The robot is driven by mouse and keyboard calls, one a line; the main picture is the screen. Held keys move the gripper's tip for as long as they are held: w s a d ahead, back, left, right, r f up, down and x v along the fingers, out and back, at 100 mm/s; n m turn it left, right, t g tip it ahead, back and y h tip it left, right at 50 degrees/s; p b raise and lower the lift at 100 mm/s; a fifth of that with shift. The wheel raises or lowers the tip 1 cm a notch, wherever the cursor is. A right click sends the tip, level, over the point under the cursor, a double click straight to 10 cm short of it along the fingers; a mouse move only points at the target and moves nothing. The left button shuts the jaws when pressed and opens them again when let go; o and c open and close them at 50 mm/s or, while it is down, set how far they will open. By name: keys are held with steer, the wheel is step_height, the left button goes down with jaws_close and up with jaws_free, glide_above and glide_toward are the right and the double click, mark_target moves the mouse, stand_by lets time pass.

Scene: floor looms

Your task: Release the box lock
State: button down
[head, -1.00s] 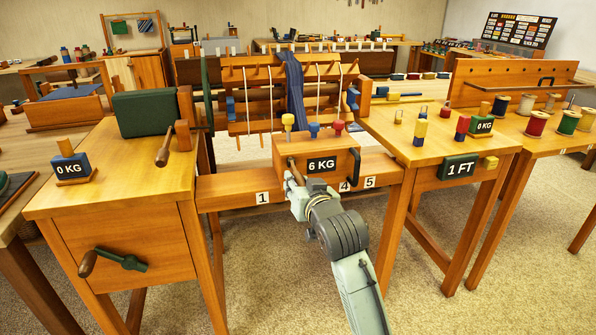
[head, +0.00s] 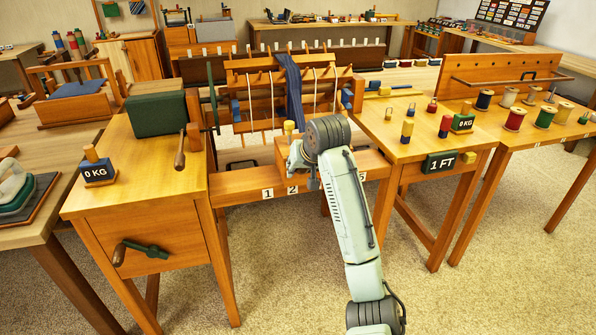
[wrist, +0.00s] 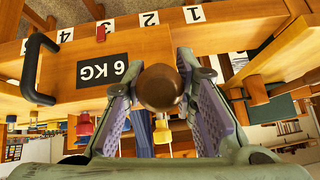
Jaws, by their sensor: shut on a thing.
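The wooden box (wrist: 66,85) with the black "6 KG" label sits at the numbered rail. In the head view it (head: 281,150) is mostly hidden behind my arm. A round brown knob (wrist: 160,88) stands out from the box, beside the label, and faces the wrist camera. My gripper (wrist: 157,66) has its two fingers on either side of this knob and is shut on it. In the head view my gripper (head: 308,178) is low at the box front, its tips partly hidden. A black handle (wrist: 33,70) is on the box's other side.
The rail (head: 240,185) carries number plates. A side table with a crank (head: 140,252) stands at the left. The right table (head: 405,150) holds small pegs and a "1 FT" sign (head: 440,162). Carpet (head: 280,270) in front is open.

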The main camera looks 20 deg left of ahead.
stand_by(0.5)
steer(key=c, duration=1.3)
jaws_free()
steer(key=shift+r, duration=0.1)
steer(key=v, duration=1.2)
steer(key=shift+w, duration=0.15)
steer(key=shift+a+r, duration=0.1)
steer(key=shift+a, duration=0.1)
